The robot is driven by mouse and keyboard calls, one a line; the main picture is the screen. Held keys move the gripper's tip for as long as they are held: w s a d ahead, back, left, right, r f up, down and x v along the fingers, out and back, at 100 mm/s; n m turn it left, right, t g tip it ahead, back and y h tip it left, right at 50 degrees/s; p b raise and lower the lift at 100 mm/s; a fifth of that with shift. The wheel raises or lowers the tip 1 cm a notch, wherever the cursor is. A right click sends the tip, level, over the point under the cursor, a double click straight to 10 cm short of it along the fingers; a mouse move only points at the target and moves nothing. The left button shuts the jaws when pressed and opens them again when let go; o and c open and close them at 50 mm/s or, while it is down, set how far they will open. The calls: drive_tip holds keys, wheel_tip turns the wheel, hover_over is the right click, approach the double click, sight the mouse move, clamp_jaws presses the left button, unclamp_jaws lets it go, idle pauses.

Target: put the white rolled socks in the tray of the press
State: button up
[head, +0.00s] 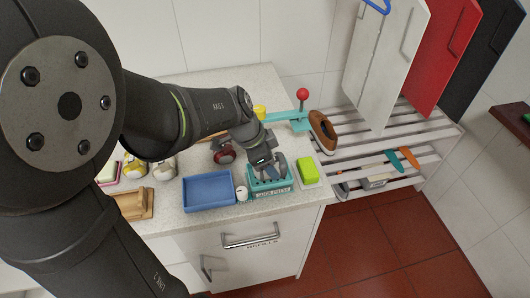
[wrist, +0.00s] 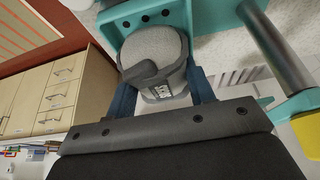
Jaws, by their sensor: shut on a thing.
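The teal press tray (head: 270,193), with lettering on its front, stands at the counter's front edge. It also shows in the wrist view (wrist: 108,22), with dark holes in its wall. My gripper (wrist: 163,90) is shut on a rolled bundle (wrist: 155,45), one blue finger on each side. The bundle looks like rolled socks with a small label and appears grey rather than white. It is over or inside the tray; I cannot tell whether it touches the floor of it. In the head view my gripper (head: 265,165) points down at the tray and largely hides the bundle.
A small white round thing (head: 241,193) sits between the press and a blue tray (head: 208,191). A green block (head: 308,170) lies right of the press. A teal lever with a red knob (head: 303,95) and a brown shoe-like thing (head: 323,131) are behind. A slatted rack is at right.

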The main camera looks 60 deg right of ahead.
drive_tip(key=shift+f, duration=0.15)
drive_tip(key=o, duration=1.1)
drive_tip(key=shift+o, duration=0.2)
drive_tip(key=v, duration=1.7)
drive_tip(key=shift+r, duration=0.2)
drive_tip(key=shift+a, duration=0.1)
